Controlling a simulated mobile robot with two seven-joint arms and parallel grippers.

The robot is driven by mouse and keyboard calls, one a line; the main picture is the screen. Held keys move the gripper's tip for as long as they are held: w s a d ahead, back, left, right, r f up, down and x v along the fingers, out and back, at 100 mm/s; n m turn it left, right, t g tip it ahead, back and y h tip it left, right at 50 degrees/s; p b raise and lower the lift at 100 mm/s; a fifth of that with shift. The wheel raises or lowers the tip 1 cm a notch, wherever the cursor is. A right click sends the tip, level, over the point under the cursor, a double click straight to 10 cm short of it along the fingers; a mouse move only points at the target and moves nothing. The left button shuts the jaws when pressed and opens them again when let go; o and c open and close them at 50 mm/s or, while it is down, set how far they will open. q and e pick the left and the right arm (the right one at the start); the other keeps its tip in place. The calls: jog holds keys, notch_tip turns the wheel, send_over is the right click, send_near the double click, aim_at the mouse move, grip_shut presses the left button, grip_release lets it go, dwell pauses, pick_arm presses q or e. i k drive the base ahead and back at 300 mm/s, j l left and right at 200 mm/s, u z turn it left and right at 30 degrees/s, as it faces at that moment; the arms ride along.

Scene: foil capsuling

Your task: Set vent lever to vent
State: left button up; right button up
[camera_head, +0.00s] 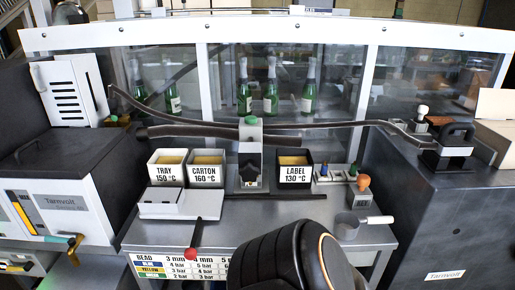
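No lever in view carries a readable "vent" label, so I cannot tell which one is the vent lever. A lever with a red ball knob (191,254) slants down at the front of the grey bench. A brass-coloured lever with a dark green end (74,247) sticks out at the front of the white Tarmvolt machine (77,214) on the left. Neither gripper can be seen. A dark rounded link with an orange ring, apparently of my arm, fills the bottom middle and hides part of the bench front.
Pots labelled TRAY (167,174), CARTON (206,174) and LABEL (295,174) stand on the bench around a grey post (250,160). Green bottles (271,99) stand behind clear panels. A dark cabinet (440,225) stands right.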

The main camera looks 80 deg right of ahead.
aim_at(28, 266)
jog(key=z, duration=2.8)
jog(key=u, duration=2.05)
jog(key=i+j+u, duration=0.1)
jog(key=i+j, duration=0.2)
jog(key=i, duration=0.15)
jog(key=i+j+u, duration=0.1)
jog(key=i+j, duration=0.2)
jog(key=i+j+u, duration=0.1)
jog(key=i+j, duration=0.15)
jog(key=i, duration=0.3)
